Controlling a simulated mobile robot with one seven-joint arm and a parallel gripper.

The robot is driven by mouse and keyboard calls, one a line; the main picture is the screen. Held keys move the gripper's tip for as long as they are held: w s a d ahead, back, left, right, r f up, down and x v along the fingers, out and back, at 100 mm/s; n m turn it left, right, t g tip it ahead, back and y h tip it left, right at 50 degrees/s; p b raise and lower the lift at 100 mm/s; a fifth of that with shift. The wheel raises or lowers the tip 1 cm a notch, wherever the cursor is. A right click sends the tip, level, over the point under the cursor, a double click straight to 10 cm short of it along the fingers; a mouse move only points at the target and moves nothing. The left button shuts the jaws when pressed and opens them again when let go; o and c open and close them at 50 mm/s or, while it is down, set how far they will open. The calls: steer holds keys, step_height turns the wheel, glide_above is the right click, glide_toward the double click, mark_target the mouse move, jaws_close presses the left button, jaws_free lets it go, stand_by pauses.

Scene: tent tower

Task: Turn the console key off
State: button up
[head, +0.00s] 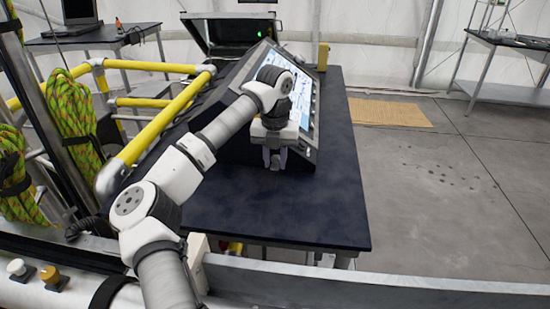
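The console (307,128) is a dark slanted box with a lit screen (305,88) on its sloping face. It stands on a dark table. My gripper (275,163) points down at the console's near end, low over its front part. The key cannot be made out; my arm and gripper cover part of the console's face and near side.
The dark table (290,214) is bare in front of the console and along its right edge. Yellow rails (163,122) and green-orange rope coils (72,115) are at the left. An open case (233,38) with a green light stands behind. The floor at the right is clear around a tan mat (388,113).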

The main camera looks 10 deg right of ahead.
jaws_close()
steer(key=shift+w+a+g+h, duration=0.15)
steer(key=shift+g+h, duration=0.15)
steer(key=shift+h, duration=0.4)
steer(key=shift+o, duration=2.2)
jaws_free()
steer(key=shift+r, duration=0.1)
step_height(320, 180, up, 14)
steer(key=a+b, duration=0.1)
steer(key=b, duration=0.1)
steer(key=shift+w+a+f+b, duration=0.2)
steer(key=shift+w+a+b, duration=0.1)
steer(key=shift+a+b, duration=0.05)
